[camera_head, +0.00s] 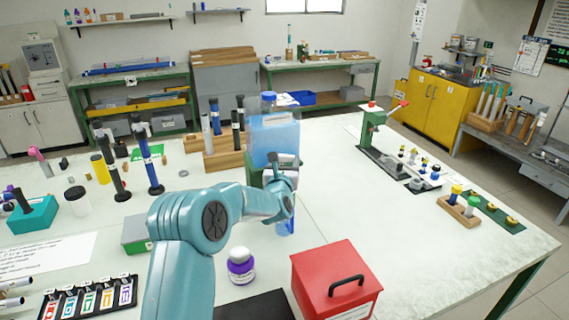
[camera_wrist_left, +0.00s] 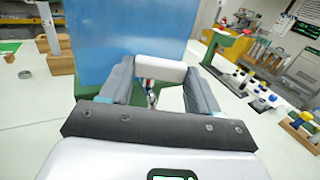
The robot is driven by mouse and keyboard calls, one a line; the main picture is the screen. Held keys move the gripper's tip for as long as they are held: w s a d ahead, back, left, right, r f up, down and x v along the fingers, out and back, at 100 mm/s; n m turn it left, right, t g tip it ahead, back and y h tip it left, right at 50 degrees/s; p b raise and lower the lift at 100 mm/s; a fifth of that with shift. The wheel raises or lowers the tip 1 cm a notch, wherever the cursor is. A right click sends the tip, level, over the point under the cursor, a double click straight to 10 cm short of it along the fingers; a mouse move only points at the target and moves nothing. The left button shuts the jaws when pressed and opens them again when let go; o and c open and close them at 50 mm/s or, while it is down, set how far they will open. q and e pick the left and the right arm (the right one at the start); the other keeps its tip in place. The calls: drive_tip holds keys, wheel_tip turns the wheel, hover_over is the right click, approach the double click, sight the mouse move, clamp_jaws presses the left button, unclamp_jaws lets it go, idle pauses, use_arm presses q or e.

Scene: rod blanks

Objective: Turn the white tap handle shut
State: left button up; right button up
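The white tap handle (camera_wrist_left: 160,70) shows in the left wrist view as a short white bar in front of a blue tank (camera_wrist_left: 120,35). My left gripper (camera_wrist_left: 160,80) has one finger at each end of the bar, and both fingers look shut against it. My right gripper is not in view.
A red box (camera_head: 335,283) with a black handle and a purple-and-white jar (camera_head: 241,268) stand nearby on the table. A wooden rack (camera_head: 225,160) stands left of the tank. A green press (camera_head: 374,125) is to the right. The table between tank and press is clear.

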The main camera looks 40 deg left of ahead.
use_arm(q)
drive_tip(key=shift+w+d+f+n+g+y+b, duration=0.15)
drive_tip(key=shift+n+g+y+b, duration=0.55)
drive_tip(key=shift+b, duration=1.25)
drive_tip(key=shift+w+f+n+g+y+b, duration=0.15)
drive_tip(key=shift+n+g+y+b, duration=0.5)
drive_tip(key=shift+b, duration=1.25)
drive_tip(key=shift+w+r+n+g+y, duration=0.15)
drive_tip(key=shift+r+n+g+y, duration=0.2)
drive_tip(key=shift+g+y, duration=0.25)
drive_tip(key=shift+w+r+n+g+y, duration=0.15)
drive_tip(key=shift+n+g+y, duration=0.75)
drive_tip(key=shift+g, duration=0.45)
drive_tip(key=o, duration=0.9)
drive_tip(key=shift+o, duration=0.8)
drive_tip(key=shift+h, duration=0.25)
